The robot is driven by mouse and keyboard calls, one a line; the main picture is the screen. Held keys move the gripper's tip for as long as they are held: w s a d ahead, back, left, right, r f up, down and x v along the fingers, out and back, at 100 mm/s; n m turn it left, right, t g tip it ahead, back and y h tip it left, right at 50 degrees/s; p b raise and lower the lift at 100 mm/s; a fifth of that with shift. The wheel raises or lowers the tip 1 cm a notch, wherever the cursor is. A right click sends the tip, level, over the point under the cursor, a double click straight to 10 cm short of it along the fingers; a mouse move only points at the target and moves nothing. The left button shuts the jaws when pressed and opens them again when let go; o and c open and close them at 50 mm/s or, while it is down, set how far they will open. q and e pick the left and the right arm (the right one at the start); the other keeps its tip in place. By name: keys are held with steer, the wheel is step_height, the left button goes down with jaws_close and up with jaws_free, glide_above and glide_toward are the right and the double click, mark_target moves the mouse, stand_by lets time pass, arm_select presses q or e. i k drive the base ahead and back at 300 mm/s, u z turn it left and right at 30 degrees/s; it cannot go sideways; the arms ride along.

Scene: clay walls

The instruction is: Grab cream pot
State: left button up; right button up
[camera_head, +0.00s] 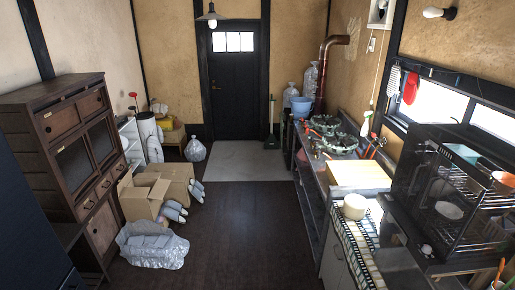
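The cream pot (354,207) is a small round pale pot at the right of the view. It stands upright on a lower counter with a dark-and-white striped cover (357,246), in front of a pale wooden board (359,174). Its top looks pale and flat; I cannot tell whether it has a lid. Neither of my grippers shows in this view.
A dark dish rack (455,190) with bowls stands just right of the pot. The long counter (315,178) runs back along the right wall. The dark floor (240,225) is open in the middle. Cardboard boxes (145,195), slippers and a wooden cabinet (75,140) stand left.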

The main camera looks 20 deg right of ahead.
mark_target(355, 207)
steer(key=u, duration=0.15)
steer(key=i, duration=2)
steer(key=z, duration=0.7)
steer(key=i, duration=1.3)
steer(key=z, duration=1)
